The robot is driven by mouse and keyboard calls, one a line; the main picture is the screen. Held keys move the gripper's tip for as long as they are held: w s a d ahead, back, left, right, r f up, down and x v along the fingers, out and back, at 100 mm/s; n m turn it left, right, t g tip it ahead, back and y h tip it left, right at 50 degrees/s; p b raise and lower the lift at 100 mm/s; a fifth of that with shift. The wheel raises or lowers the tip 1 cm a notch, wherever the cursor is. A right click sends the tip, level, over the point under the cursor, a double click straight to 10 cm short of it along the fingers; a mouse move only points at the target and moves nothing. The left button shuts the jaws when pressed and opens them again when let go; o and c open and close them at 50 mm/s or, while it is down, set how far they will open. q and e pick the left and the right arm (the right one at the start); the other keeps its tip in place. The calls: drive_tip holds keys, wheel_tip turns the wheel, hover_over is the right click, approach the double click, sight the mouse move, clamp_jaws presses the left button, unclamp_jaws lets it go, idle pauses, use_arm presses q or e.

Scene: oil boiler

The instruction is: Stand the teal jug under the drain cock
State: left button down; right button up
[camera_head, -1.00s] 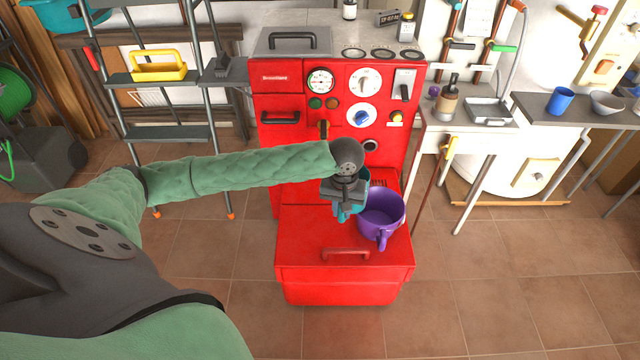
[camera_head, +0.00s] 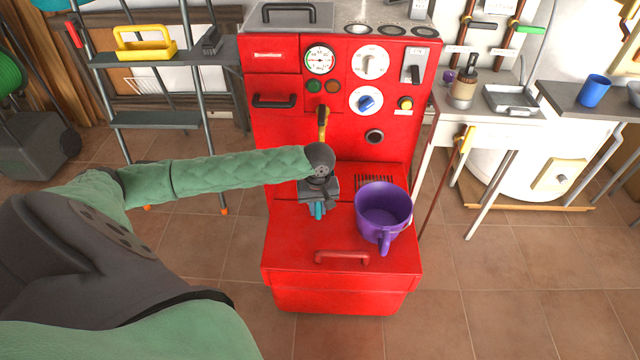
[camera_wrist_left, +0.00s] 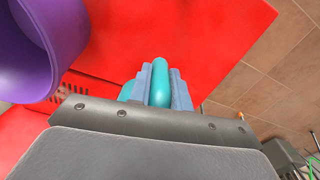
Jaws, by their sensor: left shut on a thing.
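My left gripper (camera_head: 318,207) is over the left part of the red boiler's low front ledge. It is shut on the teal jug (camera_head: 318,211), of which only a small teal piece shows below the gripper. In the left wrist view the jug's teal handle (camera_wrist_left: 160,82) is between the two blue-grey fingers; the rest is mostly hidden. I cannot tell whether the jug touches the ledge. The drain cock (camera_head: 323,116), with a yellow lever, is on the boiler front just above and behind the gripper. My right gripper is not in view.
A purple jug (camera_head: 384,208) stands on the ledge right of my gripper; it also shows in the left wrist view (camera_wrist_left: 25,50). A dark grille (camera_head: 374,180) lies behind it. A red handle (camera_head: 342,257) is at the ledge's front. A shelf ladder (camera_head: 160,118) stands left.

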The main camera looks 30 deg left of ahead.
use_arm(q)
drive_tip(key=w+a, duration=0.2)
drive_tip(key=w, duration=0.1)
drive_tip(key=w+a, duration=0.2)
drive_tip(key=w, duration=0.2)
drive_tip(key=w+a+b, duration=0.1)
drive_tip(key=w+a, duration=0.1)
drive_tip(key=w, duration=0.2)
drive_tip(key=shift+a, duration=0.35)
wheel_tip(320, 180, down, 2)
drive_tip(key=shift+s+f+b, duration=0.1)
drive_tip(key=shift+f+b, duration=0.05)
drive_tip(key=shift+b, duration=0.15)
drive_tip(key=shift+f, duration=0.65)
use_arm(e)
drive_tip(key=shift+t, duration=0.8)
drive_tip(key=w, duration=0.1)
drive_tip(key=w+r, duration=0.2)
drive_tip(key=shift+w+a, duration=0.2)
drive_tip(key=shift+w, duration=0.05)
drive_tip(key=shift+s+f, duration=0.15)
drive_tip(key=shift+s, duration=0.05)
use_arm(q)
drive_tip(key=c, duration=1.5)
unclamp_jaws()
drive_tip(key=shift+f, duration=0.1)
drive_tip(key=shift+o, duration=1)
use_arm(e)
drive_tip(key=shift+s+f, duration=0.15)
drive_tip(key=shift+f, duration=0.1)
